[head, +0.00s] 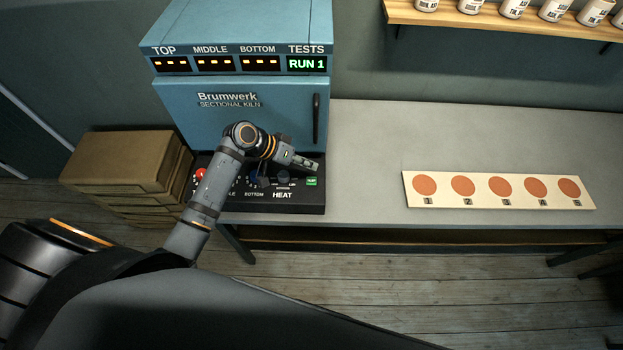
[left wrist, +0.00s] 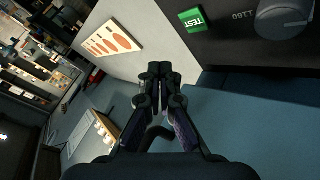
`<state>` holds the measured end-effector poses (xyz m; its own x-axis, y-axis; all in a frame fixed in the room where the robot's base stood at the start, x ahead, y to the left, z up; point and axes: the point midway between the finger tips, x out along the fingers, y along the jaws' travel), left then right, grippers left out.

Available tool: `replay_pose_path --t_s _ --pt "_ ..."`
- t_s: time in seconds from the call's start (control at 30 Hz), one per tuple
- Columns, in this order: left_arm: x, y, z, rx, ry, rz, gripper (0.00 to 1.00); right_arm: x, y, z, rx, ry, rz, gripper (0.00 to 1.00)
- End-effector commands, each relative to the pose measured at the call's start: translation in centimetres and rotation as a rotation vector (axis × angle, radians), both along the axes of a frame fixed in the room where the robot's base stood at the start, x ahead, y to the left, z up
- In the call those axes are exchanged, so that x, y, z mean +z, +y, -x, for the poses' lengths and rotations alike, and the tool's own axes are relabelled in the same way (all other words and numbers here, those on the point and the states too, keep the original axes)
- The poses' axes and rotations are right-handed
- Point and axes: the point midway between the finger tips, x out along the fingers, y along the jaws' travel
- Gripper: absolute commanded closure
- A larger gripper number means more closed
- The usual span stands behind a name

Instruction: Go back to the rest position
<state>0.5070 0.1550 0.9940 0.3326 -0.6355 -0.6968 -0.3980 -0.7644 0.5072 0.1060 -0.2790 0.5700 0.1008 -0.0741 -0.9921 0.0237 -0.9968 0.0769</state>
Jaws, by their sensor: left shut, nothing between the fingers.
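My left gripper (head: 313,164) is in front of the blue kiln (head: 240,120), above the right part of its black control panel (head: 240,208). In the left wrist view the fingers of my left gripper (left wrist: 160,72) are closed together with nothing between them. The green TEST button (head: 312,181) shows just below the fingertips in the head view. It also shows in the left wrist view (left wrist: 193,20), apart from the fingers, beside a dark knob (left wrist: 283,14). The kiln display reads RUN 1 under TESTS (head: 306,64). My right gripper is in neither view.
A pale board (head: 498,203) with several numbered orange discs lies on the grey table (head: 370,150) to the right. A shelf (head: 480,18) of white jars is on the wall above. Brown boxes (head: 125,165) are stacked left of the kiln. The table between kiln and board is clear.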

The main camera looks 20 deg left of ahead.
Motion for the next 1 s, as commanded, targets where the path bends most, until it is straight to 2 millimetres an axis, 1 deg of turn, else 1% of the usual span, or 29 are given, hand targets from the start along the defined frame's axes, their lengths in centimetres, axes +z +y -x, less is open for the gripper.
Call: replay_pose_path --t_s 0.4,0.47,0.57,0.6,0.7,0.8,0.87,1.0 --pt "0.0 0.0 0.0 0.000 0.000 0.000 1.00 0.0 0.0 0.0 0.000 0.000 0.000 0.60" --pt "-0.3 0.0 0.5 0.000 0.004 -0.012 1.00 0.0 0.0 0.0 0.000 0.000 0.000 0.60" --pt "-1.6 0.1 3.1 0.006 0.028 -0.096 1.00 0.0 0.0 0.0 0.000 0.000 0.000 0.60" --pt "-2.2 0.3 4.5 0.015 0.039 -0.146 1.00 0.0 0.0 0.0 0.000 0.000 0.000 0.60" --pt "-3.0 1.3 8.1 0.051 0.064 -0.276 1.00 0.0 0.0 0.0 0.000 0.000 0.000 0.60" --pt "-3.1 2.7 11.0 0.101 0.085 -0.386 1.00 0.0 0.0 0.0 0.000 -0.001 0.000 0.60" --pt "-2.8 3.5 12.5 0.133 0.094 -0.442 1.00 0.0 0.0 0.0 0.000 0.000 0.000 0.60" --pt "-1.8 5.6 15.6 0.212 0.112 -0.556 1.00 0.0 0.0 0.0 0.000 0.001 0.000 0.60"
